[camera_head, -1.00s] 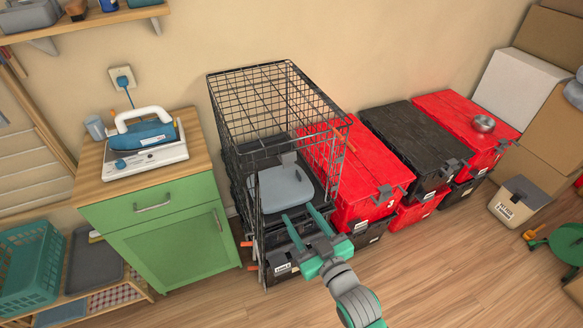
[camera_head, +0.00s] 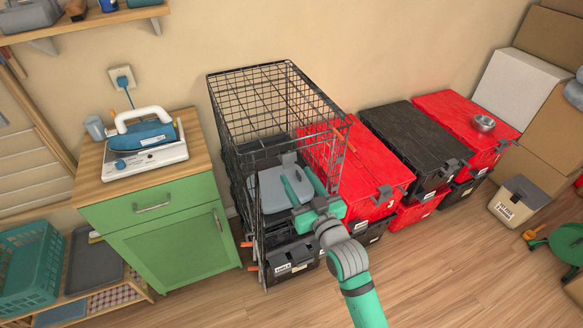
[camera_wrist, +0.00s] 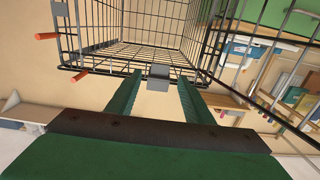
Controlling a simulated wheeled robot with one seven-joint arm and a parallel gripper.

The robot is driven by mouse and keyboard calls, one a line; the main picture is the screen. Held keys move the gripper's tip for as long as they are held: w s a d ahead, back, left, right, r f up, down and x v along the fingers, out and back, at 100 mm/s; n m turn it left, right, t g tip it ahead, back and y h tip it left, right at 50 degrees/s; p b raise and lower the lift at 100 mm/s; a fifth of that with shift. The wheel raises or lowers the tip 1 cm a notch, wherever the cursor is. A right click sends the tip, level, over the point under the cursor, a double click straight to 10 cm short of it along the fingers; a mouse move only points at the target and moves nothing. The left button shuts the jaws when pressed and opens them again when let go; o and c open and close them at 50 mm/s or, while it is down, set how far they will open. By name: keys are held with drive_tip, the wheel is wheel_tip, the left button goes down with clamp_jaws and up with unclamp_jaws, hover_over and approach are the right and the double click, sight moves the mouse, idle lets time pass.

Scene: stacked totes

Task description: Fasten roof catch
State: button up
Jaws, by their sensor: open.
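The wire cage (camera_head: 262,80) stands between the green cabinet and the red totes, its grid roof on top. An orange rod (camera_head: 343,138) lies at the roof's right edge; I cannot tell whether it is the roof catch or whether it is fastened. My gripper (camera_head: 299,176) is open and empty, at the front of the cage, below roof level. In the wrist view its two green fingers point at the cage's wire edge, with a small grey plate (camera_wrist: 158,77) showing between the fingertips. I cannot tell whether they touch it. Two orange handles (camera_wrist: 80,73) show left of the fingers.
A grey panel (camera_head: 268,190) shows behind the fingers, above dark totes. Red totes (camera_head: 374,160) and a black-lidded tote (camera_head: 415,133) stand close on the right. The green cabinet (camera_head: 170,245) with an iron (camera_head: 145,135) stands left. The floor in front is clear.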

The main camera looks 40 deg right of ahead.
sight(289, 164)
drive_tip(key=shift+x, duration=2.5)
drive_tip(key=c, duration=0.9)
